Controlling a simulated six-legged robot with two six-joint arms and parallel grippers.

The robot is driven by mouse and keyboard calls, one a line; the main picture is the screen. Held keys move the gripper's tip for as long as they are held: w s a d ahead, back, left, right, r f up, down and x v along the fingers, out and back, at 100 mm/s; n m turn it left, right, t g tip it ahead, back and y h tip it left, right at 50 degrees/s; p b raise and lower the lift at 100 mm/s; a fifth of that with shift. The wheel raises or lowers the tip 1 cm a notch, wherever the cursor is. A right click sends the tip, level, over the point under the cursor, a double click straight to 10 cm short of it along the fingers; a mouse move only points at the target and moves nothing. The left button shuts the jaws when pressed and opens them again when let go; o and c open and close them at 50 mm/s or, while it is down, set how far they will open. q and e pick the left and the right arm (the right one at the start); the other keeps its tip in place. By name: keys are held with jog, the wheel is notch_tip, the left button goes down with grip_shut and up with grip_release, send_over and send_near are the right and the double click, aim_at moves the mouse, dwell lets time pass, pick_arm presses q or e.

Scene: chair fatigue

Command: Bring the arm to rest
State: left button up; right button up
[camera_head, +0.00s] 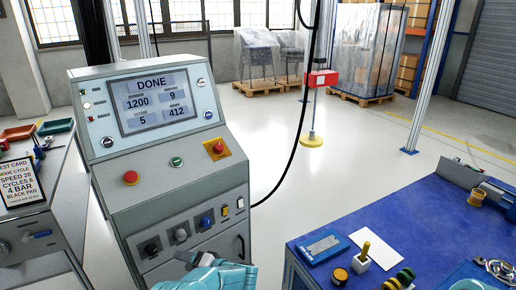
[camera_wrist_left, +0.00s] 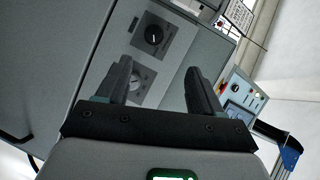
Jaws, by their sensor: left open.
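My left gripper (camera_head: 196,259) is low in the head view, in front of the lower front of a grey control console (camera_head: 185,150). In the left wrist view the two dark fingers of my left gripper (camera_wrist_left: 160,80) stand apart with nothing between them. Beyond them is the console's grey panel with a black knob (camera_wrist_left: 152,36) and a grey knob (camera_wrist_left: 141,77). I cannot tell how far the fingertips are from the panel. The console's screen (camera_head: 155,100) reads DONE, with 1200, 9, 5 and 412. My right gripper is not in view.
A blue-topped workbench (camera_head: 400,215) at the right holds small tools and parts. A test card (camera_head: 20,185) stands on a grey bench at the left. A red box (camera_head: 321,79) on a post and wrapped pallets are behind. Open floor (camera_head: 300,180) lies between.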

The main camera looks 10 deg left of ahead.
pick_arm(q)
jog(key=s+a+r+m+t+h+p, duration=0.2)
jog(key=s+a+r+m+p, duration=0.1)
jog(key=a+r+p, duration=0.35)
jog(key=s+d+f+n+g+h+p, duration=0.1)
jog(key=s+d+h, duration=0.4)
jog(key=s, duration=0.5)
jog(key=s+d+f+n+g+h+p, duration=0.1)
jog(key=s+d+f+n+g+h, duration=0.2)
jog(key=s+d, duration=0.7)
jog(key=s+d+f+n+g+h+p, duration=0.1)
jog(key=s+d+f+g+h, duration=0.1)
jog(key=s+d+f+h, duration=0.2)
jog(key=s+d+h, duration=0.3)
jog(key=s+h, duration=0.1)
jog(key=s, duration=0.4)
jog(key=shift+d+f+n+h, duration=0.2)
jog(key=shift+f+n+h, duration=0.2)
